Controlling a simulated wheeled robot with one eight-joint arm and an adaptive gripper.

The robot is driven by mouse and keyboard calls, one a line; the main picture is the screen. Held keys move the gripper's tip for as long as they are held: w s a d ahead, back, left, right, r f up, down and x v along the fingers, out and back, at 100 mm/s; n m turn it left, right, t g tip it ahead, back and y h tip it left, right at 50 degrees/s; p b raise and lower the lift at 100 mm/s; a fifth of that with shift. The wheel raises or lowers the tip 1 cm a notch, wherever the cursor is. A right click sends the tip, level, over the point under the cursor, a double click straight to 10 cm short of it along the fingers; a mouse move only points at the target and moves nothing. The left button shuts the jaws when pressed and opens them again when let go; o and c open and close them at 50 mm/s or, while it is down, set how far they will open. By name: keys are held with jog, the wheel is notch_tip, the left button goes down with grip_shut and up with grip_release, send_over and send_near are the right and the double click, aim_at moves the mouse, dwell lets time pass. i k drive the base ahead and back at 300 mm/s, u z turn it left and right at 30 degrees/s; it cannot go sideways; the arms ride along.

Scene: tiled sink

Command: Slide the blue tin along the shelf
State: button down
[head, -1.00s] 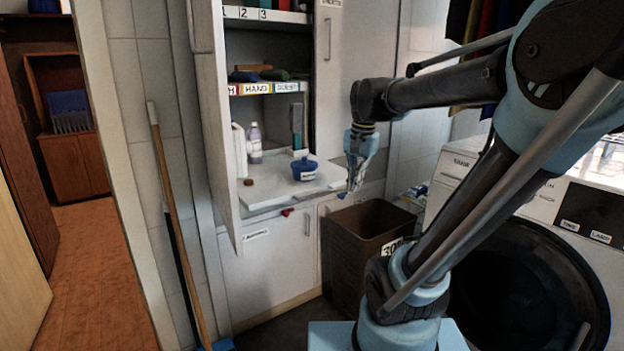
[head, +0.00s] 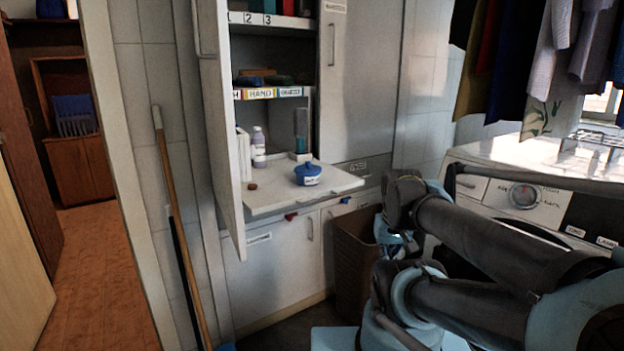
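The blue tin (head: 308,174) is a small round pot with a knobbed lid and a white label. It stands upright on the pale pull-out shelf (head: 272,200) of the open cabinet, right of the shelf's middle. My gripper (head: 398,246) is low and to the right of the shelf, over or beside the brown bin, well apart from the tin. It is mostly hidden behind my arm, and its fingers cannot be made out.
A small brown round object (head: 252,186) lies left of the tin. A lilac bottle (head: 258,146) and a brush-like item (head: 301,136) stand behind. The open cabinet door (head: 222,130) bounds the left side. A brown bin (head: 352,262) and washing machine (head: 535,165) are at right.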

aim_at(303, 181)
jog(key=k, duration=1.65)
jog(key=u, duration=1.1)
jog(key=i, duration=0.75)
jog(key=z, duration=0.1)
